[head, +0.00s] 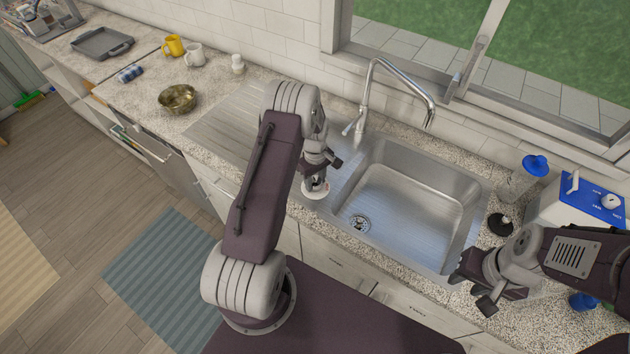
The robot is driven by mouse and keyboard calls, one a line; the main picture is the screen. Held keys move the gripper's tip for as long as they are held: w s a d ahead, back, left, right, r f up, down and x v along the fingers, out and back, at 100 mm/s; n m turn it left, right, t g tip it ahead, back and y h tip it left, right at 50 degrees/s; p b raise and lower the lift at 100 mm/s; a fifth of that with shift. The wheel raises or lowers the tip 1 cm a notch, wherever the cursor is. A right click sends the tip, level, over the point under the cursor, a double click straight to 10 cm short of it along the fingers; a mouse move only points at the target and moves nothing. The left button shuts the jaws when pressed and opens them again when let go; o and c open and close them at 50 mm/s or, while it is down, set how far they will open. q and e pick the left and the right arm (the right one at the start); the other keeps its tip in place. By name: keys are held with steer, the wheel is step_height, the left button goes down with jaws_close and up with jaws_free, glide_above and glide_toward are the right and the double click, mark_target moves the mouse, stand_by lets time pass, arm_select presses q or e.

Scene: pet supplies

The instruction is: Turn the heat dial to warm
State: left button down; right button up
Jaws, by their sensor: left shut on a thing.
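The heat dial (610,201) is a white round knob on the blue sloping face of a white box (548,208) at the right. Small white labels surround it, too small to read surely. A white lever (573,183) stands on the same face. My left gripper (319,176) is shut on a small white round thing (316,192) over the counter left of the sink, far from the dial. My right gripper (471,294) appears open and empty over the sink's front right corner, to the left of and nearer than the box.
The steel sink (405,205) and tall faucet (395,75) lie between my grippers. A blue-topped clear container (525,178), a black round thing (500,223) and a blue item (583,301) are near the box. A brass bowl (178,99) and mugs (194,54) stand left.

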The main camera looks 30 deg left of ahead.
arm_select(q)
steer(key=m+b, duration=0.1)
steer(key=m, duration=0.4)
steer(key=shift+w+m+b, duration=0.1)
steer(key=shift+m+b, duration=0.25)
steer(key=shift+m, duration=0.05)
steer(key=m+b, duration=0.1)
steer(key=m, duration=0.4)
steer(key=shift+r, duration=0.1)
steer(key=shift+m, duration=0.3)
steer(key=c, duration=0.8)
jaws_free()
steer(key=shift+c, duration=0.2)
steer(key=shift+d+r, duration=0.1)
